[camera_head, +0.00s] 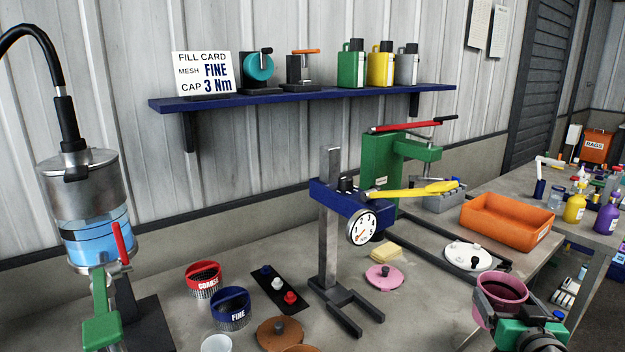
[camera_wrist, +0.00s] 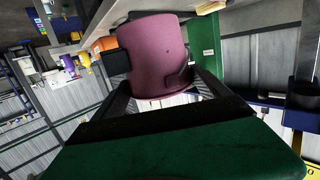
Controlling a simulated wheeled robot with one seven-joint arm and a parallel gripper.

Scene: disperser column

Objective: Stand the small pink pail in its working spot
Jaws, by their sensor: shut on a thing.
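The small pink pail (camera_head: 503,287) is at the lower right in the head view, held upright in my gripper (camera_head: 497,318), with its dark inside showing. In the wrist view the pail (camera_wrist: 155,55) fills the upper middle between the two dark fingers of my gripper (camera_wrist: 160,92). A disperser stand with a blue head (camera_head: 345,203), a round dial and a yellow lever stands mid-bench. Its forked base (camera_head: 345,302) has nothing standing between the prongs. A pink lid (camera_head: 384,277) with a knob lies on the bench right of the stand. The pail's underside is hidden.
Two dark rails (camera_head: 440,248) lie behind, with a white lid (camera_head: 468,256) by them. An orange tray (camera_head: 507,220) is at the back right. COARSE (camera_head: 203,278) and FINE (camera_head: 231,308) baskets, a brown lid (camera_head: 280,331) and a knobbed black strip (camera_head: 279,287) are left of the stand.

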